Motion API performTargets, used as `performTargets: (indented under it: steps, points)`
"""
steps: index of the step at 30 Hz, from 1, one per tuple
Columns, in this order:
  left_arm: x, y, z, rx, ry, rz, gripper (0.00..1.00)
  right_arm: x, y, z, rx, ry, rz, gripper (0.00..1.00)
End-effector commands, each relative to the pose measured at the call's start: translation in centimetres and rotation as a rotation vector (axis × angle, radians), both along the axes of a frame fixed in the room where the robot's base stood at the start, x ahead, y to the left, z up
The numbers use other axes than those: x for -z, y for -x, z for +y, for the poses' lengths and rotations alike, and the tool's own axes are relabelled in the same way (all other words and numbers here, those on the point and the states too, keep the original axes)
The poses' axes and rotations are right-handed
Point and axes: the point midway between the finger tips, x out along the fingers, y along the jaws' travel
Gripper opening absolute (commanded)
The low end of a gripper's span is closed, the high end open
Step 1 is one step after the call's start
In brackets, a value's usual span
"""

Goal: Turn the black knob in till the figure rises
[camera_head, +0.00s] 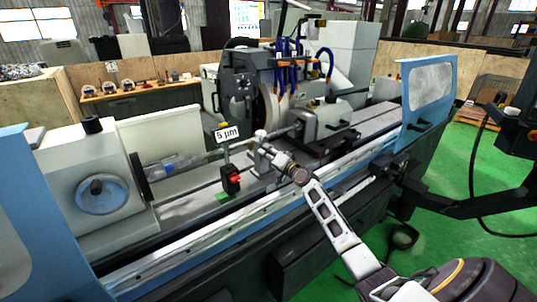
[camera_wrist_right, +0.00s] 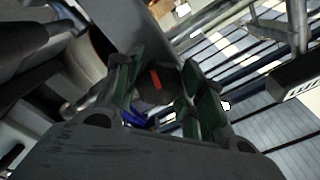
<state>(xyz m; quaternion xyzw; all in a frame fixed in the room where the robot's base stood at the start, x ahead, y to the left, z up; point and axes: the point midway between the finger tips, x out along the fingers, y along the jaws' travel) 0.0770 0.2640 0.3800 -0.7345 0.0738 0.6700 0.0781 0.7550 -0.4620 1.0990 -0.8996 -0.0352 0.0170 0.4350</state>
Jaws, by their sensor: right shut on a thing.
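My right gripper (camera_head: 268,150) reaches in from the lower right, over the front of the grinder. The right wrist view shows its two green-padded fingers (camera_wrist_right: 160,95) around a dark knob with a red mark (camera_wrist_right: 154,84), and they are shut on it. In the head view I cannot make out the knob apart from the gripper. A white sign reading "5 µm" (camera_head: 227,133) stands just left of the gripper, above a small black and red device (camera_head: 231,180). My left gripper is not in view.
The grinder bed (camera_head: 185,208) runs along below the gripper. The grinding wheel (camera_head: 268,108) and blue hoses (camera_head: 285,72) are behind it. The headstock (camera_head: 88,175) is at left, and a blue-framed guard (camera_head: 428,95) at right.

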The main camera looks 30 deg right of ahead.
Motion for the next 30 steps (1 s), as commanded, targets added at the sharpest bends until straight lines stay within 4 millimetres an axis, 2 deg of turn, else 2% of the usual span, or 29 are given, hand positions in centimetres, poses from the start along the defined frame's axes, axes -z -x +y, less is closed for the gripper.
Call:
performTargets:
  steps: [16, 17, 21, 30]
  points:
    - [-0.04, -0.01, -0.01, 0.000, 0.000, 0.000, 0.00, 0.03, 0.01, -0.05, 0.001, -0.038, 0.004, 0.15]
    - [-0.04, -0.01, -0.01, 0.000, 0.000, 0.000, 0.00, 0.03, 0.01, -0.05, 0.001, -0.038, 0.004, 0.43]
    - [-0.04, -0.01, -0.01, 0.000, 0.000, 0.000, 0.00, 0.03, 0.00, -0.03, 0.001, -0.038, 0.004, 0.61]
    - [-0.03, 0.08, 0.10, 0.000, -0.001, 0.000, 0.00, 0.00, 0.00, -0.01, 0.000, -0.037, 0.003, 0.62]
